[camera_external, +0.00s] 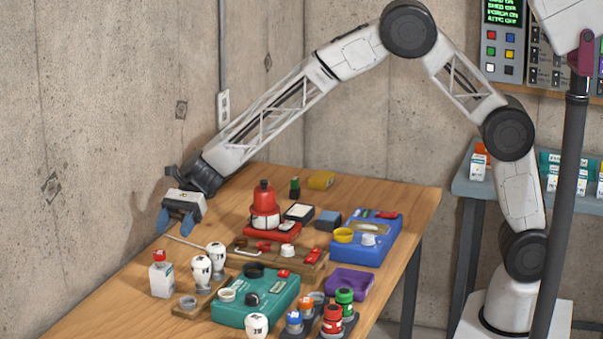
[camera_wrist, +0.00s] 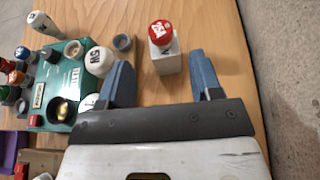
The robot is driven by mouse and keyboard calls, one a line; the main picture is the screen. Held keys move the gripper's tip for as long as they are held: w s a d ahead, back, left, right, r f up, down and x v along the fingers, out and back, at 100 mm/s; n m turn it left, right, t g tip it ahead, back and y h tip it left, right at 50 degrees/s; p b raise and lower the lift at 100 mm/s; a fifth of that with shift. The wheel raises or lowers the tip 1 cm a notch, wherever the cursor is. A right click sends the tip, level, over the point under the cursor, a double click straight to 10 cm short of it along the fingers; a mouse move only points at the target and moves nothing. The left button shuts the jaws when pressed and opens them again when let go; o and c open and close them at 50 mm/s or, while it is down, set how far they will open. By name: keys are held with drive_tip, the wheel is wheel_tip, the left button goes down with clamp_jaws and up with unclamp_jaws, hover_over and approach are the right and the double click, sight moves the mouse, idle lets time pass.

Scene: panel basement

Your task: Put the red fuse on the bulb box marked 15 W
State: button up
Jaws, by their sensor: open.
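My gripper (camera_external: 176,226) is open and empty, held above the table's left edge; its two blue fingers also show in the wrist view (camera_wrist: 164,78). A white box (camera_external: 163,282) with a red round top (camera_external: 159,256) stands upright below and in front of it. In the wrist view the box (camera_wrist: 166,62) and its red top (camera_wrist: 160,32) are just beyond the fingertips, apart from them. Marks there are too small to read surely. A red fuse-like piece (camera_external: 332,318) stands in a dark holder at the front, beside green, blue and orange ones. No 15 W mark is legible.
White bulbs (camera_external: 201,270) with dark letters stand beside the white box. A concrete wall is close on the left.

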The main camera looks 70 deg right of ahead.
drive_tip(key=shift+v, duration=2.15)
drive_tip(key=s+d+r+n+h, duration=0.35)
drive_tip(key=s+d+r, duration=0.35)
drive_tip(key=s, duration=0.4)
drive_tip(key=s+d+r+n+h, duration=0.2)
drive_tip(key=s+d+r+n, duration=0.25)
drive_tip(key=s+d, duration=0.6)
drive_tip(key=s+d+n+t+h, duration=0.1)
drive_tip(key=s+d+n+h, duration=0.1)
drive_tip(key=s+d, duration=0.4)
drive_tip(key=s+d+f+n+t+h, duration=0.1)
drive_tip(key=s+d+n+h, duration=0.2)
drive_tip(key=s, duration=1.1)
drive_tip(key=s+d+n+t+h, duration=0.1)
drive_tip(key=s+d+n+h, duration=0.2)
drive_tip(key=s+d, duration=0.5)
drive_tip(key=shift+s+d+f+n, duration=0.4)
drive_tip(key=shift+s+n, duration=0.3)
drive_tip(key=shift+s, duration=0.25)
